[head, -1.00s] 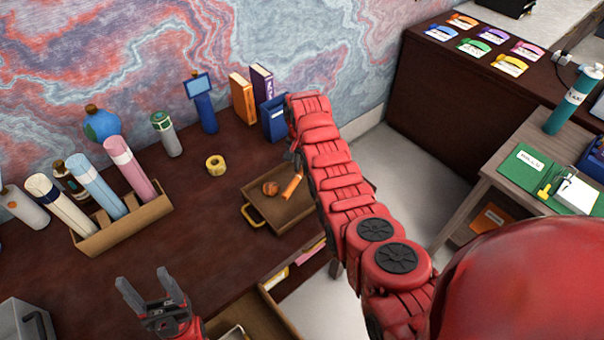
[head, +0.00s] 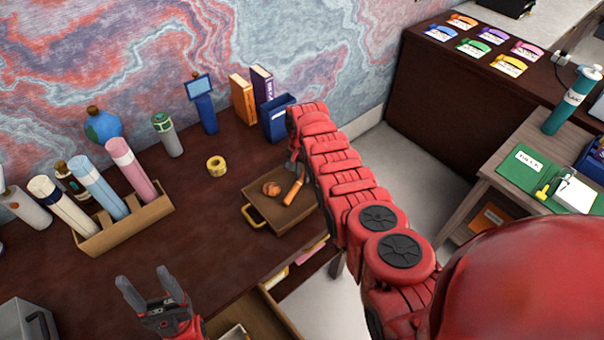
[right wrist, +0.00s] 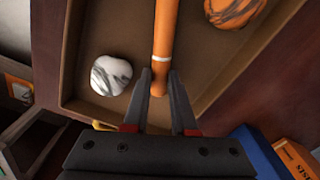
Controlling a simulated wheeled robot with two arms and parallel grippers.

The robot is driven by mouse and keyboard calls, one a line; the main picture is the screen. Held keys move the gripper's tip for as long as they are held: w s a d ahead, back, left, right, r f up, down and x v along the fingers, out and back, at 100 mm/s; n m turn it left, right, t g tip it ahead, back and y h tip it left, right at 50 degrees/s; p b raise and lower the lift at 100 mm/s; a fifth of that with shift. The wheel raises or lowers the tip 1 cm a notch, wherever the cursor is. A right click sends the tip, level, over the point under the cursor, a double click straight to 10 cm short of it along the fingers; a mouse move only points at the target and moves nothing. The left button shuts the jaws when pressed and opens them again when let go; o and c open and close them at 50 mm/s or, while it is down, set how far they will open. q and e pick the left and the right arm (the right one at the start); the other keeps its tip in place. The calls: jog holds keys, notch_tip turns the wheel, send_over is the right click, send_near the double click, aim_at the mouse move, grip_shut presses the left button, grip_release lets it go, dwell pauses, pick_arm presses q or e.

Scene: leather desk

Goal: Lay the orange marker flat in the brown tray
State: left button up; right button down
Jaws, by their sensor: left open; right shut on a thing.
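The orange marker (head: 293,191) is over the right part of the brown tray (head: 262,217), its length roughly level with the tray floor. It also shows in the right wrist view (right wrist: 165,40). My right gripper (right wrist: 160,82) is shut on one end of the marker; in the head view its arm hides part of it. I cannot tell whether the marker touches the tray floor. My left gripper (head: 143,278) is open and empty above the desk's front, away from the tray.
An orange patterned ball (head: 270,188) and a white-grey stone (right wrist: 111,75) lie in the tray. A yellow tape roll (head: 216,165) is to its left. A blue bin (head: 277,120) and books stand behind. An open drawer (head: 262,318) sticks out in front.

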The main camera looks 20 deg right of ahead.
jog(key=c, duration=0.7)
grip_release()
jog(key=shift+f, duration=0.15)
